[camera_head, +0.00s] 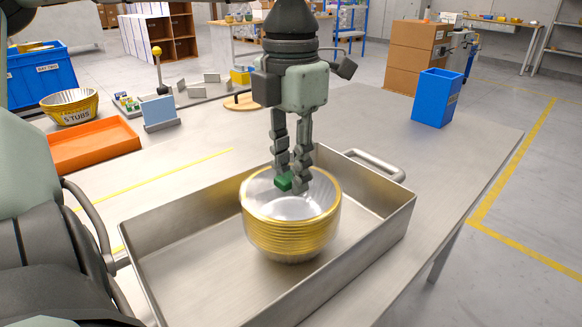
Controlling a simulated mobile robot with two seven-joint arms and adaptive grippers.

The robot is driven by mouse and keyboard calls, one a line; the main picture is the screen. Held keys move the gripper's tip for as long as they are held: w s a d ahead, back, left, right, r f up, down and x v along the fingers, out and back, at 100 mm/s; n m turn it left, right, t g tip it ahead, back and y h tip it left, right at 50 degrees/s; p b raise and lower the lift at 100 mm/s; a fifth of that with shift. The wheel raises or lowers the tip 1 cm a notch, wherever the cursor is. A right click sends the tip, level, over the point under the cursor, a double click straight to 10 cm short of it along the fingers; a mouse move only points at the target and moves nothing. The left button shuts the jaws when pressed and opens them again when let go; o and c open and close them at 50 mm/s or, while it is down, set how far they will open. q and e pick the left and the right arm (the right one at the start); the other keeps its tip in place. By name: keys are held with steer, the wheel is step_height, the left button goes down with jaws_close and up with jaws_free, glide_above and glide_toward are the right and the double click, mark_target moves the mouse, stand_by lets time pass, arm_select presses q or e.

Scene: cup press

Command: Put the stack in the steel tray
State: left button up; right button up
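The stack (291,225) is several nested round metal bowls with gold bands, standing upright inside the steel tray (185,232), right of its middle. The tray is a deep rectangular pan with a handle at its far right end. My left gripper (292,186) hangs down over the stack, its fingers near each other and their tips inside the open top bowl, apart from its rim. A small green piece (284,183) shows at the fingertips; whether it is held or part of a finger is unclear. My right gripper is not in view.
An orange tray (94,148), a yellow bowl of stubs (70,107) and a blue bin (41,76) are at the left. A blue box (437,98) stands on the table at the back right. The table right of the tray is clear.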

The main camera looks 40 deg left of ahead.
arm_select(q)
steer(key=shift+o, duration=1.5)
step_height(320, 180, up, 12)
steer(key=shift+r+p, duration=0.2)
steer(key=shift+p, duration=0.2)
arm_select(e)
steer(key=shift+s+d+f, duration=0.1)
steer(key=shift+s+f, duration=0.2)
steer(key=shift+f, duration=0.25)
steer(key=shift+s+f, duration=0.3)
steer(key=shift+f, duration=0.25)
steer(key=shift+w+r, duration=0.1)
